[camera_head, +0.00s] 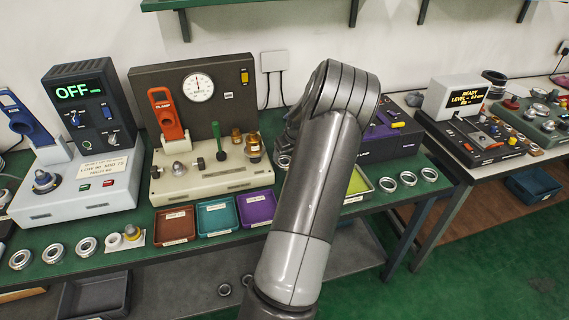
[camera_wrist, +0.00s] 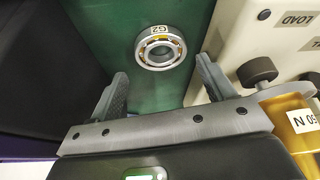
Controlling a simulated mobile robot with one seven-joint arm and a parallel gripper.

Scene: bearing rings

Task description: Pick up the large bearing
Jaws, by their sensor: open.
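In the wrist view, a silver bearing ring (camera_wrist: 158,66) with gold-coloured balls and a small "GZ"-like label lies on the green bench top. My gripper (camera_wrist: 162,69) is open and empty, with one finger on each side in the picture, and the ring shows just beyond the fingertips. I cannot tell the height gap. In the head view my gripper is hidden behind my arm. Several silver bearings lie along the bench edge, such as one at the left (camera_head: 87,246) and one at the right (camera_head: 429,174). I cannot tell by size which is the large one.
A cream machine (camera_wrist: 232,25) with a dark knob (camera_wrist: 257,71) and an amber cylinder (camera_wrist: 290,113) stands close to the right finger. In the head view, red (camera_head: 175,239), teal (camera_head: 217,229) and purple (camera_head: 257,220) trays line the bench front.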

